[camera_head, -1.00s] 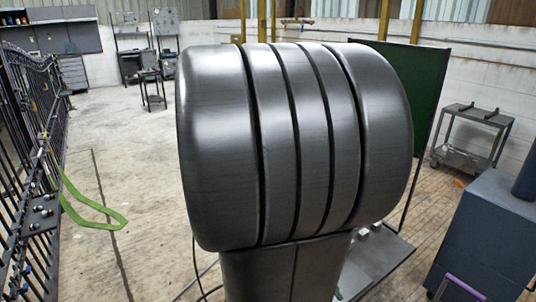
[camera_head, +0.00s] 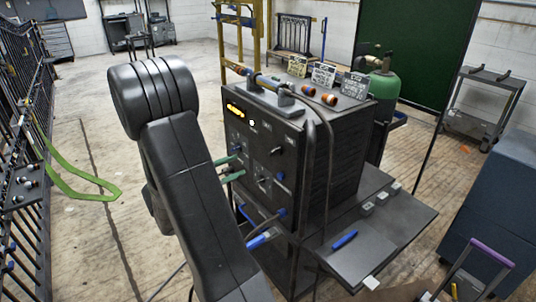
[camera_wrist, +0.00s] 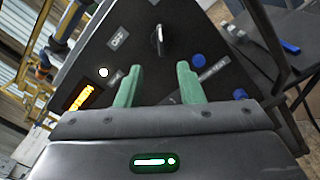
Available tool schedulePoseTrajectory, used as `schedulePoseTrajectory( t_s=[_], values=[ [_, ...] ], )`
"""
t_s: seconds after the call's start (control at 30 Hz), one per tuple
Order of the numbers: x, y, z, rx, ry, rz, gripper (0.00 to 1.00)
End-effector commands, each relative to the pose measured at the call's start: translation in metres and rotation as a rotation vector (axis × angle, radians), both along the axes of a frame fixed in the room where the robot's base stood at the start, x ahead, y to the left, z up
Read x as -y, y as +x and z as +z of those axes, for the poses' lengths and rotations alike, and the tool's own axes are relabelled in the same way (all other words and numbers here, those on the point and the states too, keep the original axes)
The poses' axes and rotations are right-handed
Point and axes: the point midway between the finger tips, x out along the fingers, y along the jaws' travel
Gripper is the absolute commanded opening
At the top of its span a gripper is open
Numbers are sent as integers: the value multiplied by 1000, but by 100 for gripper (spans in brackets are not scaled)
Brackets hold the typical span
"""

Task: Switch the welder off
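The welder (camera_head: 330,150) is a dark box on a cart in the middle of the head view. Its front panel has a lit amber display (camera_head: 236,110), a lit white lamp (camera_head: 251,123) and blue knobs. In the wrist view the panel is tilted, with the amber display (camera_wrist: 80,97), the white lamp (camera_wrist: 103,72), a dark switch lever (camera_wrist: 158,40) and a blue knob (camera_wrist: 198,60). My gripper (camera_wrist: 158,72) has green fingers, apart and empty, facing the panel. The switch lever shows beyond the gap between them. In the head view my gripper (camera_head: 238,167) is close to the panel; contact cannot be told.
A torch (camera_head: 265,82) and orange-ended parts lie on the welder's top. A cart shelf (camera_head: 385,235) holds a blue marker. A green gas cylinder (camera_head: 385,95) stands behind.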

Motion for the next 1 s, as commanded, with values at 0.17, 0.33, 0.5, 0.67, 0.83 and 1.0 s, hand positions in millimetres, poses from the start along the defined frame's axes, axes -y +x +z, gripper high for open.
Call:
schedulePoseTrajectory(
  t_s=[0.17,0.33,0.5,0.67,0.83,1.0],
  values=[
    [23,14,0,-2,1,-7,34],
    [46,31,0,-2,1,-7,34],
    [70,48,1,-1,2,-9,34],
    [89,62,0,-3,1,-7,34],
    [101,72,0,-3,2,-5,34],
    [106,75,0,-2,1,-3,34]
  ],
)
